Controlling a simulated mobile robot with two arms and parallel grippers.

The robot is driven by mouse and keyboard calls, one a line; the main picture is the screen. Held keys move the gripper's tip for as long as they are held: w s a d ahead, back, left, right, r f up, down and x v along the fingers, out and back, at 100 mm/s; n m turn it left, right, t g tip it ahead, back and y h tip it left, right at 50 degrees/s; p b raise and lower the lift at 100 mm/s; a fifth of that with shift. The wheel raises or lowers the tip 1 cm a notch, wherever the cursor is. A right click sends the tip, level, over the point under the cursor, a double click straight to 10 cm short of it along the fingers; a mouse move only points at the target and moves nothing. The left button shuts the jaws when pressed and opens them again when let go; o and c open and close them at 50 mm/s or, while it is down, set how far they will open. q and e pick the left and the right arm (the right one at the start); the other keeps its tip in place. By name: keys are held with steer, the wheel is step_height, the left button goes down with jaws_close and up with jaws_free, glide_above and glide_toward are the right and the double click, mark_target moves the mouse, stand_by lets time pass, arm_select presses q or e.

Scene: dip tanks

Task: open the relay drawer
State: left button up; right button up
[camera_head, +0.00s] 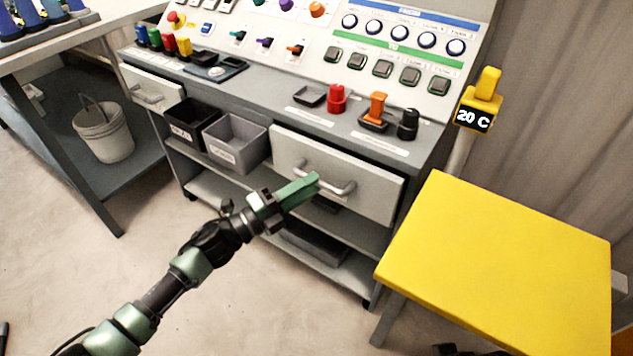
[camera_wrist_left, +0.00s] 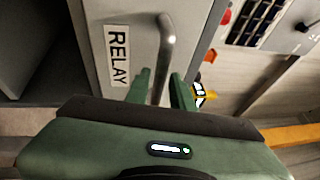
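The relay drawer (camera_head: 375,191) has a light grey front with a curved metal handle (camera_head: 345,189) and sits in the grey console, right of the bins. It looks closed. In the left wrist view the drawer front (camera_wrist_left: 135,38) carries a white RELAY label (camera_wrist_left: 117,56), and the handle (camera_wrist_left: 167,45) runs down between my fingers. My left gripper (camera_head: 314,181) is at the left part of the handle. In the left wrist view my left gripper (camera_wrist_left: 161,90) has its fingers apart, one on each side of the handle, with gaps showing. My right gripper is not in view.
A yellow table (camera_head: 500,255) stands close on the right, beside a 20 C sign (camera_head: 472,119). A black bin (camera_head: 188,122) and a grey bin (camera_head: 236,142) sit left of the drawer. Another drawer (camera_head: 150,88) is further left. The floor in front is clear.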

arm_select(q)
steer(key=shift+x, duration=1.2)
jaws_close()
stand_by(0.6)
